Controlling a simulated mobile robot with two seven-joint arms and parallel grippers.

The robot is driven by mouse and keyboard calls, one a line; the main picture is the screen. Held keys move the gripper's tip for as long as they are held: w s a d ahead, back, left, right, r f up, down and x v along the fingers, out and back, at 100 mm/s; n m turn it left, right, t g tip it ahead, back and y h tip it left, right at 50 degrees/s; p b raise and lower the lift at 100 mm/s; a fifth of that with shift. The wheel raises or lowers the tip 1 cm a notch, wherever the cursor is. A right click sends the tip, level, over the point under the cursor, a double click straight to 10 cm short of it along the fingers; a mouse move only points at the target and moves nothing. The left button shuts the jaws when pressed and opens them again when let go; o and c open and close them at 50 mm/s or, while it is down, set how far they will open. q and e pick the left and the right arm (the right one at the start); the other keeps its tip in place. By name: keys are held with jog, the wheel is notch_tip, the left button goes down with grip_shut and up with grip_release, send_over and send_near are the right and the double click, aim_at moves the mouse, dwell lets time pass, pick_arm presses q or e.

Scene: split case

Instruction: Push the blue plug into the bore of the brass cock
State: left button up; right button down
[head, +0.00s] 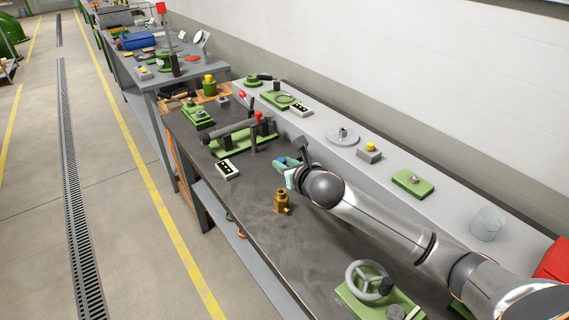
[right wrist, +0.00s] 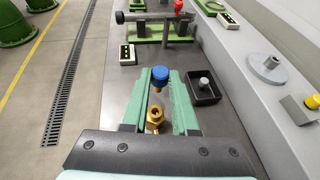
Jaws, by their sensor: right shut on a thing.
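The brass cock (head: 282,201) stands upright on the dark bench top. In the right wrist view the cock (right wrist: 155,118) shows between the teal fingers, with its round bore opening facing the camera. My right gripper (head: 281,162) is above the bench, beyond the cock in the head view. In the right wrist view the right gripper (right wrist: 160,82) is shut on the blue plug (right wrist: 160,73), near the fingertips. The plug has a blue head and a narrower stem. I cannot tell the gap between plug and cock. My left gripper is not in view.
A black tray with a grey knob (right wrist: 203,86) lies right of the fingers. A green handwheel fixture (head: 367,283) is at the near end. Bench left of the cock is clear.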

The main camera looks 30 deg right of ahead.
notch_tip(320, 180, down, 6)
jog(key=b, duration=0.3)
dwell(0.4)
dwell(0.7)
jog(key=shift+s+f, duration=0.1)
jog(key=shift+f, duration=0.35)
jog(key=shift+f, duration=0.95)
dwell(1.8)
dwell(0.5)
jog(key=c, duration=0.6)
grip_release()
